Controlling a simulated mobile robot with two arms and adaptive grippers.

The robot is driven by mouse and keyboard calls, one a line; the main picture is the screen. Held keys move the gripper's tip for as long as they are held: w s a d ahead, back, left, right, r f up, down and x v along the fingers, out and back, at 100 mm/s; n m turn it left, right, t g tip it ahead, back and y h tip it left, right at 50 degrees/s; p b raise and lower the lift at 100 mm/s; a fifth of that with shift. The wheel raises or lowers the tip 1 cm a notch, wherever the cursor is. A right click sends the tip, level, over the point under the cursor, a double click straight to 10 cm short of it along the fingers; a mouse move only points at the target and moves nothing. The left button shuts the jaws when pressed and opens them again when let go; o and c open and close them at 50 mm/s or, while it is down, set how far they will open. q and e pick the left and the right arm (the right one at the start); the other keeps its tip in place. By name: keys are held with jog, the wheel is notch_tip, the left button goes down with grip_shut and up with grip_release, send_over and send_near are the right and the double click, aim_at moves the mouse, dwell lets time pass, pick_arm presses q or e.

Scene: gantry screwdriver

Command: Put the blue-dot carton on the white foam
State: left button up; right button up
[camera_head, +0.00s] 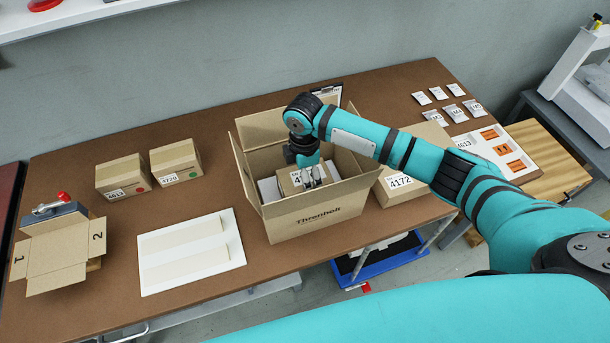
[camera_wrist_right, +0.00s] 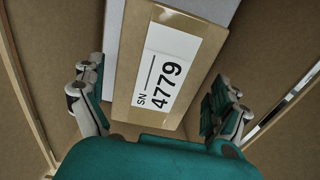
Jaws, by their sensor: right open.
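A brown carton labelled SN 4779 (camera_wrist_right: 185,30) sits inside the large open Threnholt box (camera_head: 320,215). It also shows in the head view (camera_head: 289,184). No blue dot is visible on the faces I see. My right gripper (camera_head: 312,178) is down inside the box, open, with one finger on either side of the carton's near end in the wrist view (camera_wrist_right: 157,103). I cannot tell whether they touch it. White material (camera_head: 268,190) shows beside the carton in the box. A white sheet with two pale strips (camera_head: 190,276) lies left of the box. My left gripper is out of view.
Cartons 4613 (camera_head: 122,174), with a red dot, and 4720 (camera_head: 176,160), with a green dot, stand at the back left. Carton 4172 (camera_head: 402,186) stands right of the box. A small open carton (camera_head: 58,262) is at the left. The box's raised flaps surround my gripper.

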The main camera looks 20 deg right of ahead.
notch_tip(320, 180, up, 12)
jog(key=b, duration=0.1)
jog(key=shift+w, duration=0.2)
dwell(0.4)
